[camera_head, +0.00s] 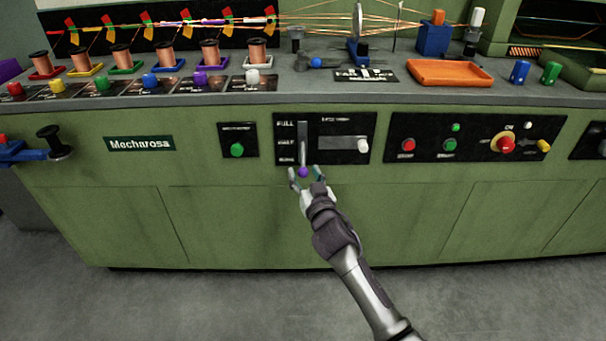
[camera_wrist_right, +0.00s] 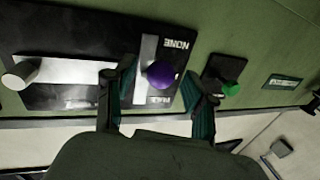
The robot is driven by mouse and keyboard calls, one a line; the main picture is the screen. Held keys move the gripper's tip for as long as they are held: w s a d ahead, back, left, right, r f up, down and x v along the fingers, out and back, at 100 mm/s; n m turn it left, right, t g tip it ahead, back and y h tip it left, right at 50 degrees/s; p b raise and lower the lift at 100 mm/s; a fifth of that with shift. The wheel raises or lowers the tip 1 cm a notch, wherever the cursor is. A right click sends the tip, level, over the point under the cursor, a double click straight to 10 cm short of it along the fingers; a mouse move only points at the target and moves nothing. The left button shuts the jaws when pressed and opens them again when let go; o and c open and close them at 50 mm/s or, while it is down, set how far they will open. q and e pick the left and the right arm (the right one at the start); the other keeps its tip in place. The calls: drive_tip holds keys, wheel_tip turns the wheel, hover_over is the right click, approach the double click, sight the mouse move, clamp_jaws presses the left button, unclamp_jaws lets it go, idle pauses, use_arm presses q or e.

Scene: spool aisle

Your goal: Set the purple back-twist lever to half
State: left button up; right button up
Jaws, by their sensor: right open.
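The purple back-twist lever knob (camera_head: 303,172) is at the bottom end of its upright slot on the black panel (camera_head: 347,128). The slot's labels read FULL at the top, HALF in the middle and NONE at the bottom, and the knob is at the NONE end. My right gripper (camera_head: 306,177) reaches up from below, open, with one finger on each side of the knob. In the right wrist view the purple knob (camera_wrist_right: 161,74) shows between the two open fingers; I cannot tell whether either touches it. My left gripper is out of view.
A horizontal slot with a white knob (camera_head: 363,146) is right of the lever. A green button (camera_head: 237,149) is to the left. A panel with a red knob (camera_head: 506,144) is further right. An orange tray (camera_head: 449,73) is on the worktop. The floor in front is clear.

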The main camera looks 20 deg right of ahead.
drive_tip(key=shift+w, duration=0.85)
drive_tip(key=shift+c, duration=0.3)
clamp_jaws()
